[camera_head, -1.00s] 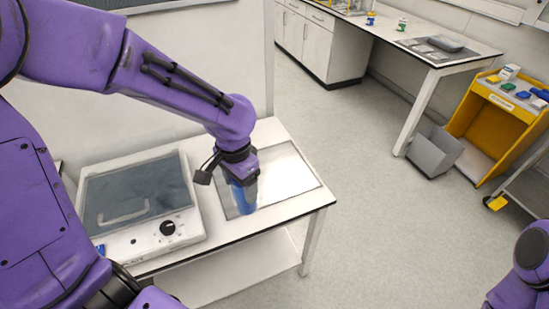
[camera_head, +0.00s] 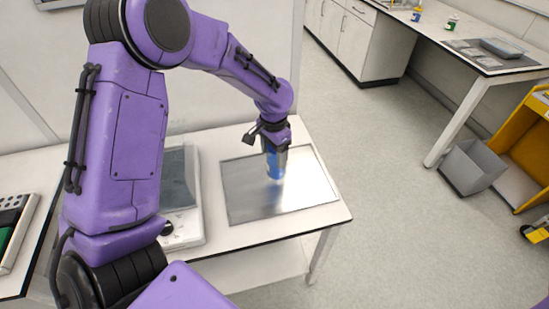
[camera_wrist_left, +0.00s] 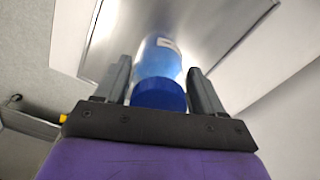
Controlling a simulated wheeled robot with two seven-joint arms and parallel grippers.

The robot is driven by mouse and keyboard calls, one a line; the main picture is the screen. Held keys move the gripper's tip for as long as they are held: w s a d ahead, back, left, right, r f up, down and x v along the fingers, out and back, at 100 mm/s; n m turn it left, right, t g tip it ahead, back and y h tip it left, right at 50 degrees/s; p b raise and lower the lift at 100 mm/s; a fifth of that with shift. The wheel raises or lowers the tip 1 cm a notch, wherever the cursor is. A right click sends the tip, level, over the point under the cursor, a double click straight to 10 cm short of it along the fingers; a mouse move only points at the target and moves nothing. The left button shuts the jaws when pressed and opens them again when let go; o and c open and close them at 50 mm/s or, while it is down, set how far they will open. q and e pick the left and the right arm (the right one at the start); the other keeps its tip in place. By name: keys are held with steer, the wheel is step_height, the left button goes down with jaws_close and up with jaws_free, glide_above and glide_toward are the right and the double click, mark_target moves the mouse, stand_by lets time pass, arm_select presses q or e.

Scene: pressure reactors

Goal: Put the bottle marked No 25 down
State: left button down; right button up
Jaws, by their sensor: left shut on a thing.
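My left gripper (camera_head: 274,152) points down over a shiny metal plate (camera_head: 245,200) on the white bench. It is shut on a blue bottle (camera_head: 273,167), which is upright above the middle of the plate. I cannot tell whether its base touches the plate. In the left wrist view the bottle (camera_wrist_left: 160,62), with its darker blue cap, is between the two fingers of the gripper (camera_wrist_left: 160,85). A small part of a white label shows, but its number cannot be read. My right gripper is out of view.
A white device (camera_head: 185,228) stands left of the plate, partly behind my left arm. A grey bin (camera_head: 472,167) and a yellow cart (camera_head: 525,140) stand on the floor at right. A far bench (camera_head: 470,48) holds a blue bottle (camera_head: 416,14) and a green one (camera_head: 451,22).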

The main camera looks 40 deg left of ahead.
arm_select(q)
steer(key=shift+w+a+f+p, duration=0.25)
steer(key=shift+w+f+p, duration=0.05)
steer(key=shift+w+f, duration=0.65)
steer(key=shift+s+f+p, duration=0.35)
steer(key=shift+s+f, duration=0.1)
steer(key=shift+f, duration=0.1)
steer(key=shift+s+f, duration=0.35)
steer(key=shift+f, duration=0.05)
steer(key=shift+w+f, duration=0.25)
steer(key=shift+w, duration=0.05)
steer(key=shift+c, duration=1.4)
jaws_free()
steer(key=shift+o, duration=0.8)
steer(key=shift+s+r, duration=0.1)
steer(key=shift+s, duration=0.1)
steer(key=shift+w+r, duration=0.15)
steer(key=shift+r, duration=0.25)
step_height(320, 180, up, 11)
steer(key=shift+r+b, duration=0.1)
steer(key=shift+b, duration=0.85)
